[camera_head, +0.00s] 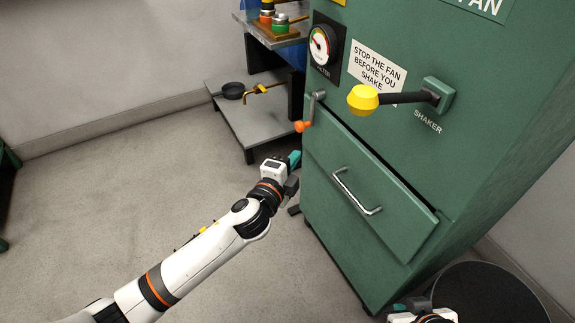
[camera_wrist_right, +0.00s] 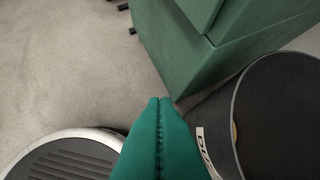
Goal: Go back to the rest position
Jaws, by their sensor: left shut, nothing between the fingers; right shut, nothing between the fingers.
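My left arm comes in from the lower left in the head view. My left gripper (camera_head: 293,159) has teal fingers and is close to the left edge of the green cabinet (camera_head: 330,240); whether it touches is hard to tell. It is shut and empty. My right gripper shows only in part at the bottom right of the head view (camera_head: 400,307), low beside the cabinet. In the right wrist view its teal fingers (camera_wrist_right: 160,103) are pressed together with nothing between them, pointing toward the cabinet's lower corner (camera_wrist_right: 215,60).
The cabinet carries a drawer with a metal handle (camera_head: 355,195), an orange-tipped latch (camera_head: 309,115), a yellow-ended shaker lever (camera_head: 364,99) and a gauge (camera_head: 321,45). A dark round bin (camera_head: 490,295) stands at its right. A low shelf (camera_head: 225,107) stands behind.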

